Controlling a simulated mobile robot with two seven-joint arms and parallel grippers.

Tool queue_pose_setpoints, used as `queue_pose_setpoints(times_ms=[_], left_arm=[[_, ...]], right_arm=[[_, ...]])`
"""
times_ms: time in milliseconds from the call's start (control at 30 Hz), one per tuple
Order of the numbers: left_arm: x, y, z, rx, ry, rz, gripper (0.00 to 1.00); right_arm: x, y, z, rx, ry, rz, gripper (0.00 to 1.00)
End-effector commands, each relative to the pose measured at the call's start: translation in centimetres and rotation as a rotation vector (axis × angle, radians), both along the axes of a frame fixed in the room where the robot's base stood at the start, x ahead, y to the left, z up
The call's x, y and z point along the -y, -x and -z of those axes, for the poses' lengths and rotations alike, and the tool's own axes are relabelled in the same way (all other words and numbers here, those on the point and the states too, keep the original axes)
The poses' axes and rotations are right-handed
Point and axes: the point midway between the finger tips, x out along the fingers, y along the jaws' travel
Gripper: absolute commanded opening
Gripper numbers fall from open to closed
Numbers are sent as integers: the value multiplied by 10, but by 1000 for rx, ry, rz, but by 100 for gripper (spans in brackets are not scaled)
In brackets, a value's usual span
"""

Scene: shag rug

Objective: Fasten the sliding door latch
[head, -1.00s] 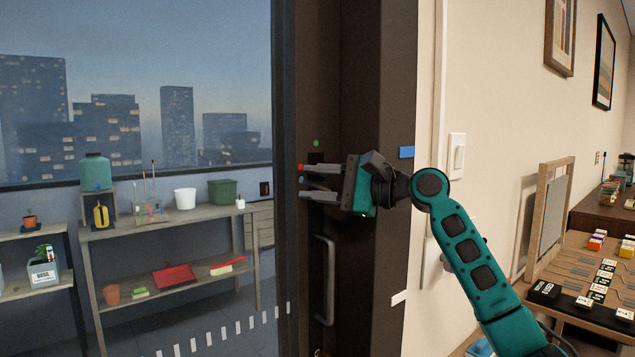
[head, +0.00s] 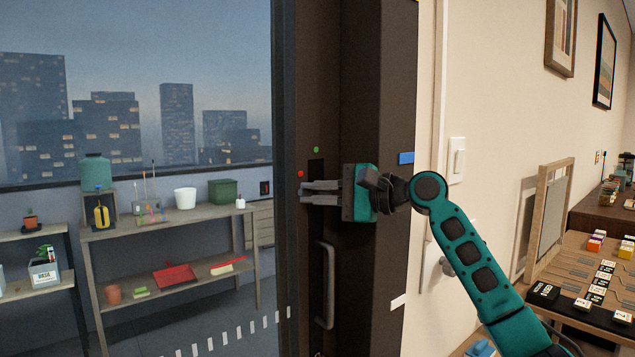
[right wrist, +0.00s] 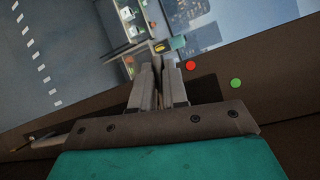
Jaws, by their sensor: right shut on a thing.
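The sliding door has a dark frame (head: 313,108) with a dark latch plate (head: 316,168) set in it. A red dot (head: 300,173) and a green dot (head: 316,149) mark the frame around the latch. My right gripper (head: 305,192) reaches in from the right, with its fingers close together just below the dots. It is shut on the small latch lever (right wrist: 157,62), which is mostly hidden between the fingertips. The red dot (right wrist: 190,65) and green dot (right wrist: 236,83) also show in the right wrist view. My left gripper is out of view.
A vertical door handle (head: 325,285) stands below the gripper. The dark jamb (head: 388,270) lies right of it, with a blue tag (head: 406,158). A light switch (head: 457,160) is on the wall. Shelves (head: 165,222) stand behind the glass.

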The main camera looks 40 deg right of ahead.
Motion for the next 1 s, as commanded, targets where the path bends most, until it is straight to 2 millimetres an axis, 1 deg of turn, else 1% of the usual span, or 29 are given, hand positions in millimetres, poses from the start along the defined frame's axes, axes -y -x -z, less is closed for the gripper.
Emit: queue_pose_setpoints(times_ms=[33, 200, 333, 567, 600, 800, 867, 1000], left_arm=[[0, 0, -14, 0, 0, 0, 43], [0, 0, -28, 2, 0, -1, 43], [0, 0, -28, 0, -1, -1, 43], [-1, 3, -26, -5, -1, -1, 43], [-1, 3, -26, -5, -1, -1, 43], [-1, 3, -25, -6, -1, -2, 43], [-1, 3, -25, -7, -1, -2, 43], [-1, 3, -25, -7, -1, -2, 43]], right_arm=[[-1, 0, -4, -3, 54, -1, 0], [-1, 0, 4, 10, 190, -1, 0], [-2, 0, 7, 16, 226, -1, 0], [-2, 0, 8, 17, 228, -2, 0], [-2, 0, 8, 17, 228, -2, 14], [-2, 0, 8, 17, 226, -1, 34], [-2, 0, 8, 16, 225, -1, 38], [-2, 0, 8, 15, 224, -1, 38]])
